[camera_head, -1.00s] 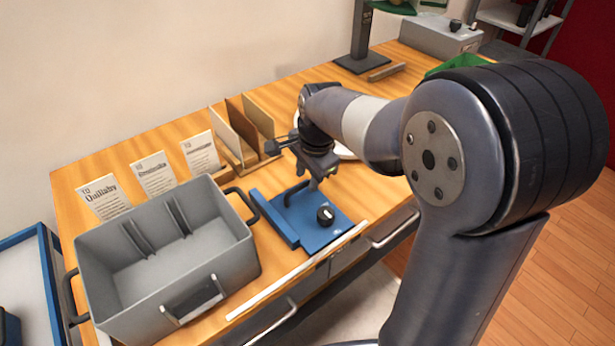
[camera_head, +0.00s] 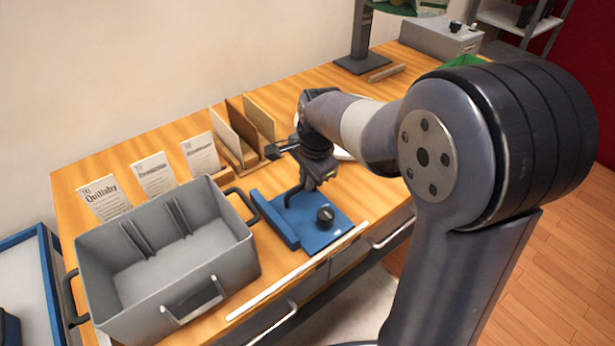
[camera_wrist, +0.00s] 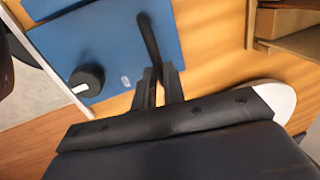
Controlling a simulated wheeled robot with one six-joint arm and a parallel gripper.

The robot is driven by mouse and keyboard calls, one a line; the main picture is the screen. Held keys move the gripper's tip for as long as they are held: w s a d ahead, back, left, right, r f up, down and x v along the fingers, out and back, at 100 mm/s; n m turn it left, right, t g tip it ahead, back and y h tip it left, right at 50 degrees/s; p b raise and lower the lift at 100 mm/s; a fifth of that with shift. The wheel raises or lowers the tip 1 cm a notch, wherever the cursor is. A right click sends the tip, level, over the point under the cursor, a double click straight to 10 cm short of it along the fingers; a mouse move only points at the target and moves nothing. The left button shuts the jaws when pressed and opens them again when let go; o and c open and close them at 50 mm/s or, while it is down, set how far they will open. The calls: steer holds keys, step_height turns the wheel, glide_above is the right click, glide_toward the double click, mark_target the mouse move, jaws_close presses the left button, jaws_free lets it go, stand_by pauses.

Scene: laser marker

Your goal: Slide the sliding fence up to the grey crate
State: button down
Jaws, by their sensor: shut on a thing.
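The sliding fence (camera_head: 322,222) is a blue plate with a raised blue bar along its left side, a black round knob and a black handle (camera_wrist: 148,40). It lies flat on the bench and also shows in the wrist view (camera_wrist: 105,40). The grey crate (camera_head: 215,262) stands to its left, with a narrow strip of wood between them. My gripper (camera_wrist: 160,88) is shut on the end of the black handle. In the head view my gripper (camera_head: 301,187) is over the back of the fence, and its fingertips are partly hidden.
The crate's dark side handle (camera_head: 244,203) juts toward the fence's back left corner. Several upright cards (camera_head: 154,174) and a wooden rack (camera_head: 246,156) stand behind. A pale strip (camera_head: 300,270) runs along the bench's front edge.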

mark_target(270, 208)
steer(key=s+a, duration=0.1)
steer(key=a, duration=0.1)
steer(key=s+a, duration=0.2)
steer(key=a, duration=0.1)
steer(key=s+a, duration=0.2)
steer(key=a, duration=0.1)
steer(key=shift+s, duration=0.25)
steer(key=c, duration=1.5)
jaws_free()
steer(key=r, duration=0.3)
steer(key=s+r, duration=0.1)
steer(key=r, duration=0.3)
steer(key=d+r+p, duration=0.1)
steer(key=r, duration=0.2)
steer(key=shift+s+d+r, duration=0.1)
steer(key=shift+s+r, duration=0.2)
steer(key=shift+s, duration=0.05)
